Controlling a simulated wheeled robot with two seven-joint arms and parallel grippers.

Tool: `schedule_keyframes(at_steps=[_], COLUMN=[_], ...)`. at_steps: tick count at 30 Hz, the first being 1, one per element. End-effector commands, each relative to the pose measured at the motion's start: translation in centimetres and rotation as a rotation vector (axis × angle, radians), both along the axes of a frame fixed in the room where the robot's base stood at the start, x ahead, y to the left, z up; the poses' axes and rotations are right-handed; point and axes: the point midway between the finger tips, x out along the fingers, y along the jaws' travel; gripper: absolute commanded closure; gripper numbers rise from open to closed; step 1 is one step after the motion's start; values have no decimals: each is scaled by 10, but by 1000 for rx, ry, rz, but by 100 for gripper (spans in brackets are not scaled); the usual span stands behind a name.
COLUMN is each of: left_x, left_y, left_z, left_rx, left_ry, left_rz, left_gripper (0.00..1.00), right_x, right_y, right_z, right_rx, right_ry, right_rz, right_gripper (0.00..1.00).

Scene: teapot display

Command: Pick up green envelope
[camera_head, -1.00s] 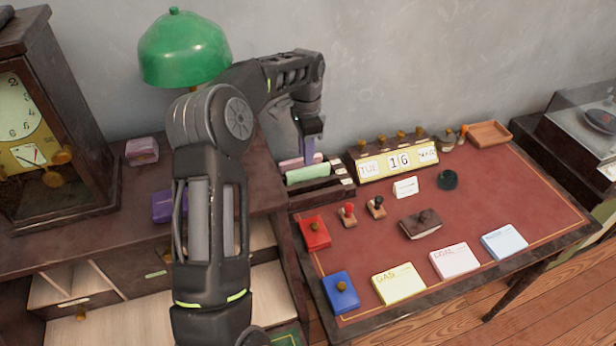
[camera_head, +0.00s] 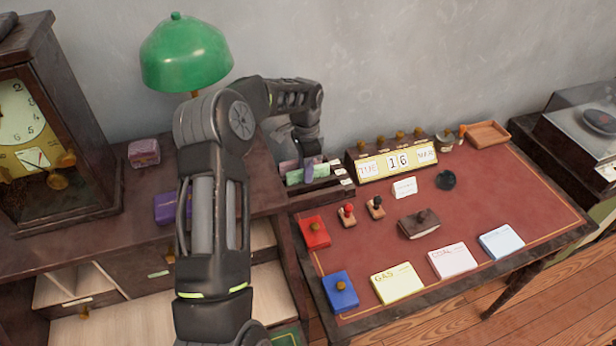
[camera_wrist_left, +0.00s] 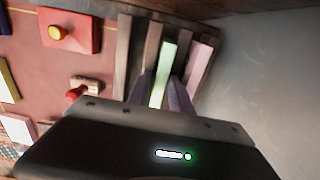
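The green envelope (camera_head: 293,177) stands in a dark slotted holder (camera_head: 342,184) at the back left corner of the red desk. A pink envelope (camera_head: 287,166) stands behind it in the same holder. My left gripper (camera_head: 309,172) reaches down over the holder from above. In the left wrist view, its two fingers (camera_wrist_left: 163,88) are apart, one on each side of the green envelope (camera_wrist_left: 166,67). I see no clear sign that they press on it. The pink envelope (camera_wrist_left: 198,60) is to the right there. My right gripper is not in view.
A perpetual calendar (camera_head: 398,162) stands close to the right of the holder. A green lamp (camera_head: 185,55) stands left behind my arm. Stamps, a red box (camera_head: 315,232), a blue box (camera_head: 340,291) and paper pads cover the desk. A wall rises behind.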

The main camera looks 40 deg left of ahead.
Motion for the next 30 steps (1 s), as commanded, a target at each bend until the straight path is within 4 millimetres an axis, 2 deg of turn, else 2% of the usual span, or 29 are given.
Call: schedule_keyframes(at_steps=[14, 23, 30], left_x=[0, 0, 0], left_y=[0, 0, 0], left_z=[0, 0, 0], left_rx=[1, 1, 1], left_ry=[1, 1, 1], left_rz=[0, 0, 0], left_gripper=[75, 99, 100], right_x=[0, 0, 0], right_y=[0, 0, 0], right_z=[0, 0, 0], right_rx=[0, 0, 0], right_ry=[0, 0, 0], right_rz=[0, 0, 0], right_gripper=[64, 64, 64])
